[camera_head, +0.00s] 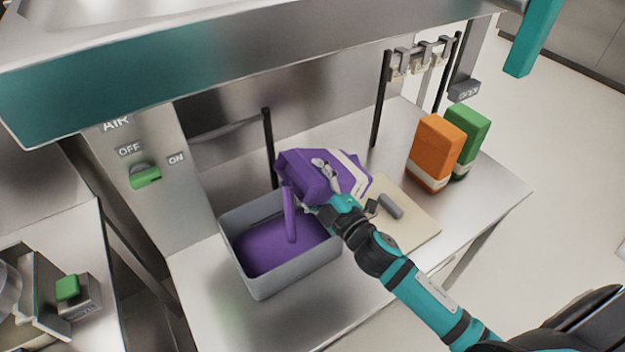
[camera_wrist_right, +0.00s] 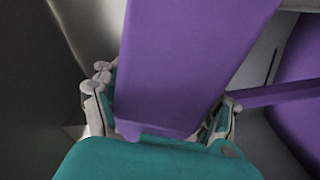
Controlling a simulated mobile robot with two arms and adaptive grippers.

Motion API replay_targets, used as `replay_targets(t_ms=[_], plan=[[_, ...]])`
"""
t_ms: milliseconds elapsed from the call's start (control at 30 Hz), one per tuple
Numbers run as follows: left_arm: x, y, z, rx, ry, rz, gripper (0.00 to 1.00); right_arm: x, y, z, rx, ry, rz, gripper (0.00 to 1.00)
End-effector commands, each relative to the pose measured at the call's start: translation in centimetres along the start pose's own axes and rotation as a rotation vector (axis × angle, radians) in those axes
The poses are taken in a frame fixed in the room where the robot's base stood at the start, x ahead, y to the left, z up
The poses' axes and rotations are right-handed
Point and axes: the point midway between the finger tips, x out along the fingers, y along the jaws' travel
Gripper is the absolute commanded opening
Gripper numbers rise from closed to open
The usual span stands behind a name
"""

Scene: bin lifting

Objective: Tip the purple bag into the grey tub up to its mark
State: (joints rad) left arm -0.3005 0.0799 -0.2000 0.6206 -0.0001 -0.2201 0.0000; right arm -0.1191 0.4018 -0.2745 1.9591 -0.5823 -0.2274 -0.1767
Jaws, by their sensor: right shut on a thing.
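The purple bag (camera_head: 303,173) is tilted over the grey tub (camera_head: 297,279), its mouth toward the left. A purple stream (camera_head: 289,212) runs from the bag down into the tub. Purple contents (camera_head: 266,250) cover the tub's floor; I cannot make out the mark. My right gripper (camera_head: 327,186) is shut on the bag from the near right side. In the right wrist view the bag (camera_wrist_right: 185,60) fills the space between the fingers, and the stream (camera_wrist_right: 285,93) shows at the right. My left gripper is not in view.
An orange bag (camera_head: 436,150) and a green bag (camera_head: 470,135) stand on the steel table at the right. A pale board (camera_head: 415,230) with a grey-handled tool (camera_head: 390,207) lies right of the tub. A green switch (camera_head: 146,176) is on the left post. Black uprights stand behind.

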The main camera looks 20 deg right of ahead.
Motion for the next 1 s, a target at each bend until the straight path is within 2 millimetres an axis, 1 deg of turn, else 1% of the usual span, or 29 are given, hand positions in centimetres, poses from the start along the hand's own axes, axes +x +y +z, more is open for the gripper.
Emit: replay_targets(t_ms=[167, 1000], plan=[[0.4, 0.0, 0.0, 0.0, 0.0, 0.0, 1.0, 0.1, 0.0, 0.0, -0.03, 0.005, 0.006, 0.26], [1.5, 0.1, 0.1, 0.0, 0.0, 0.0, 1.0, 0.0, -1.5, 0.8, -0.158, 0.005, 0.005, 0.26]])
